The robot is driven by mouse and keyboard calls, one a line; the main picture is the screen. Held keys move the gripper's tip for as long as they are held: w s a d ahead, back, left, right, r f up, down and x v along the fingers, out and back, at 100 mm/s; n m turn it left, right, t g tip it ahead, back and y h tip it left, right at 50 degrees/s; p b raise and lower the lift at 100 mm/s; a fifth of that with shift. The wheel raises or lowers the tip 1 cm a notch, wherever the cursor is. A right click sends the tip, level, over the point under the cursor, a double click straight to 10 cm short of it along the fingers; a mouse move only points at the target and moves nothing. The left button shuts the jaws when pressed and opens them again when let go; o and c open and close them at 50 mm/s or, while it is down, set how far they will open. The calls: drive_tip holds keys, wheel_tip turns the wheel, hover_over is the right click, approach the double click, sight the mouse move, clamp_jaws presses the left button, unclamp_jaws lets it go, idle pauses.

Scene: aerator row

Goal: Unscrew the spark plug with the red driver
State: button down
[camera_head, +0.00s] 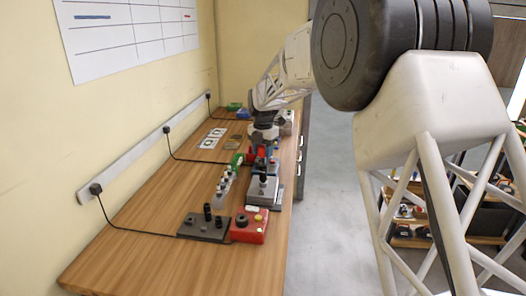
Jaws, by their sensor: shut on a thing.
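My gripper (262,150) is at the end of my arm, pointing down over the far middle of the bench. It is small and partly hidden, and it looks shut on a red tool, probably the red driver (250,157). Just in front of and below it, a grey metal block (262,190) stands near the bench's right edge with a dark upright piece on top. The spark plug is too small to make out. I cannot tell whether the driver touches anything.
A pale rack (223,187) with several small pieces stands left of the block, with a green item (237,160) behind. A red box (249,227) and a dark plate with knobs (204,227) lie nearer. The wooden bench (130,250) is clear at front left. Cables run along the wall.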

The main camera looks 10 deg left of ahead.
drive_tip(key=shift+s+f+n, duration=0.1)
drive_tip(key=shift+f+n, duration=0.45)
drive_tip(key=shift+n, duration=2.15)
drive_tip(key=c, duration=1.3)
unclamp_jaws()
drive_tip(key=shift+r, duration=0.25)
clamp_jaws()
drive_tip(key=shift+r, duration=2.5)
